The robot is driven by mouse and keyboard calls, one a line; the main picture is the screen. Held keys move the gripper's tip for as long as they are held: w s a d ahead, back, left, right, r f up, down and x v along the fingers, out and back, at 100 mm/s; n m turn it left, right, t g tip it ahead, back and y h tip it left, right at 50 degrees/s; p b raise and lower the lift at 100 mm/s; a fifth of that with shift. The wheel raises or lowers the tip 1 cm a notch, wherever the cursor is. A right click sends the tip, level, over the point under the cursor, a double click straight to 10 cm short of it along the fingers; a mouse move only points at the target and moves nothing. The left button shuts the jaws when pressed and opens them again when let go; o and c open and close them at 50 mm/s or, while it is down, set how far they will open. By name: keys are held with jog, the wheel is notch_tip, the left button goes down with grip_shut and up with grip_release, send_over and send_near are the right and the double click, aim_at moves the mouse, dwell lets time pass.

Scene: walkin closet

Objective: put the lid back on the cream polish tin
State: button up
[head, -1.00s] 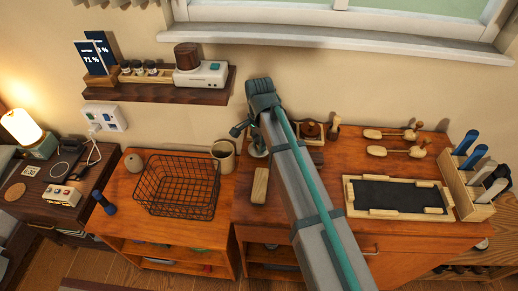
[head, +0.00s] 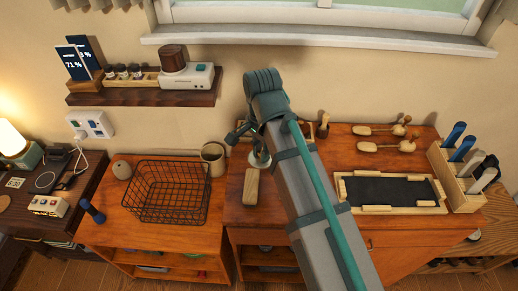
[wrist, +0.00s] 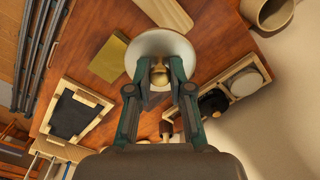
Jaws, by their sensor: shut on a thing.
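My gripper (wrist: 160,82) is shut on the brass knob (wrist: 160,74) of a pale, round lid (wrist: 148,44), seen in the wrist view. The lid hangs beyond the fingertips, over the wooden top. In the head view the lid (head: 259,159) shows as a small pale shape under my gripper, partly hidden by my arm. A wooden tray by the wall, in the wrist view, holds a pale round tin (wrist: 243,84), which looks like the cream polish tin, and a dark round thing (wrist: 213,102). The lid is apart from the tin. My arm hides most of this tray in the head view.
A wooden block (head: 251,187) lies beside the lid. A yellowish square (wrist: 109,58) lies on the top. A mug (head: 213,156) and wire basket (head: 168,192) stand left. A framed dark mat (head: 390,190) and brush rack (head: 464,175) are right, with two wooden-handled items behind.

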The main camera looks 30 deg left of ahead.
jog(key=w+a+f+p, duration=0.3)
jog(key=w+a+p, duration=0.3)
jog(key=w+a, duration=1.1)
jog(key=shift+w+d+f+b, duration=0.1)
jog(key=shift+d+f+b, duration=0.1)
jog(key=shift+f+b, duration=0.4)
jog(key=shift+w+d+f+b, duration=0.1)
jog(key=shift+d+f+b, duration=0.15)
jog(key=shift+f, duration=0.7)
jog(key=shift+w+d+f+b, duration=0.1)
jog(key=shift+d+f+b, duration=0.1)
jog(key=shift+f+b, duration=0.4)
jog(key=shift+f, duration=1.05)
jog(key=shift+f, duration=0.1)
jog(key=o, duration=1.4)
jog(key=shift+r+p, duration=1.95)
jog(key=shift+r, duration=1.55)
